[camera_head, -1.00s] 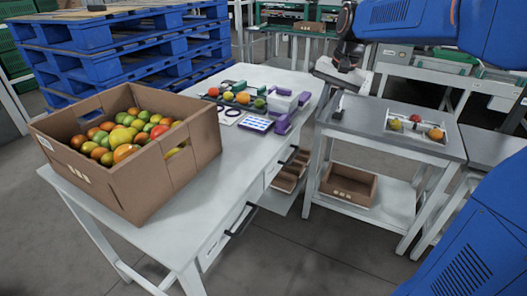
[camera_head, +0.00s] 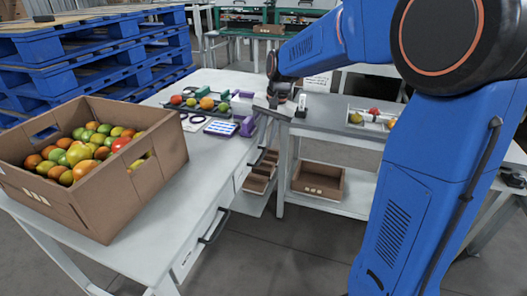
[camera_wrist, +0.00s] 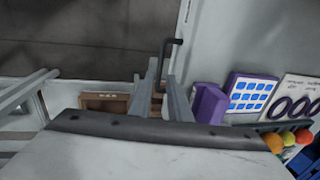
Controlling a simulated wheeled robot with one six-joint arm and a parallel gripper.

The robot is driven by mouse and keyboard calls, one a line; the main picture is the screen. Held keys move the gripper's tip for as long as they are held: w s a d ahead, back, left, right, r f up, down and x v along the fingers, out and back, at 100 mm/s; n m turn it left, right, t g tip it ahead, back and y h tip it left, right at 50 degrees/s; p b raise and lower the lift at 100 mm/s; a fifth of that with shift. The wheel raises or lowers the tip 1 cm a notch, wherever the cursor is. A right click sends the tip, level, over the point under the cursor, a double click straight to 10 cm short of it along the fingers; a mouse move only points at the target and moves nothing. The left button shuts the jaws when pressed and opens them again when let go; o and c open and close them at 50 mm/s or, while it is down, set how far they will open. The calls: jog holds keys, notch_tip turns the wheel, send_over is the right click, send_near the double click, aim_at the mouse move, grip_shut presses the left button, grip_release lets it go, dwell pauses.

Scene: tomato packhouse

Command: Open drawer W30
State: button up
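The white table (camera_head: 178,215) has two drawer fronts along its right side. The near drawer has a dark bar handle (camera_head: 214,226) and looks shut. The far drawer's dark handle (camera_head: 262,157) lies under my gripper (camera_head: 262,132), partly hidden by it. No label is readable, so I cannot tell which drawer is W30. In the wrist view, my gripper's two grey fingers (camera_wrist: 163,82) stand apart, pointing at a dark bent handle (camera_wrist: 172,52). The handle's bar shows between the fingers; I cannot tell whether they touch it.
A cardboard box (camera_head: 150,170) of tomatoes stands on the table's near end. Tomatoes, a purple holder (camera_head: 249,126) and a blue-patterned card (camera_head: 221,128) lie toward its far end. A grey side table (camera_head: 330,115) stands close by on the right, with a brown crate (camera_head: 318,180) below.

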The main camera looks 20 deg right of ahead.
aim_at(262, 156)
jog(key=shift+w+a+f, duration=0.1)
jog(key=shift+a+f, duration=0.05)
jog(key=shift+f, duration=0.85)
jog(key=shift+w+a+f, duration=0.1)
jog(key=shift+a+f, duration=0.05)
jog(key=shift+f, duration=0.8)
jog(key=shift+w+a+f, duration=0.1)
jog(key=shift+a+f, duration=0.05)
jog(key=shift+f, duration=0.85)
grip_shut()
